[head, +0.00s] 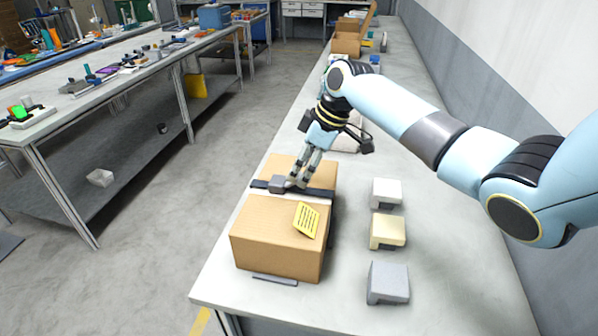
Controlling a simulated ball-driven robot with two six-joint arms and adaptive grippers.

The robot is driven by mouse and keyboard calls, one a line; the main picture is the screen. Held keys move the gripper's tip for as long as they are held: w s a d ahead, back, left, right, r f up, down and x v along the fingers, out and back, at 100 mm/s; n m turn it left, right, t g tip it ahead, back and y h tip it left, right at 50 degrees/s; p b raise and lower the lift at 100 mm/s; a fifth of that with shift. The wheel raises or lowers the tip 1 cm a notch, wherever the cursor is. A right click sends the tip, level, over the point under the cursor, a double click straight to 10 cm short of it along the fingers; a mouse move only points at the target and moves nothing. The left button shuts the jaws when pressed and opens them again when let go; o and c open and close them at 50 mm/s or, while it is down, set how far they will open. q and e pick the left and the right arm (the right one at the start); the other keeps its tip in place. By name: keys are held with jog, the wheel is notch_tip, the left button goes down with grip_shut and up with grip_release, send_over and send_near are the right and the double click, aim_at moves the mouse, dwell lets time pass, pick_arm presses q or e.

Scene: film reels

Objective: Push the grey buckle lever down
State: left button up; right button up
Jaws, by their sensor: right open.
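The grey buckle lever (279,184) sits on top of a brown cardboard box (270,237), on a dark strap (318,193) that crosses the box. My right gripper (297,181) points down at the buckle from above, its fingers open. The fingertips are at or just above the right side of the buckle; I cannot tell whether they touch it. They partly hide the buckle, and the lever's exact angle is too small to tell. My left gripper is out of view.
A yellow label (307,220) is on the box. Several small blocks, white (386,192), cream (387,230) and grey (388,281), stand right of the box on the bench (352,262). More boxes (347,38) stand at the far end. A wall runs along the right.

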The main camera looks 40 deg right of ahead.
jog(key=shift+w+a+f, duration=0.15)
jog(key=shift+w+f, duration=0.05)
jog(key=shift+f, duration=0.45)
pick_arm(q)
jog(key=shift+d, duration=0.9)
pick_arm(e)
jog(key=shift+w+a+f, duration=0.15)
jog(key=shift+a+f, duration=0.1)
jog(key=shift+f, duration=0.3)
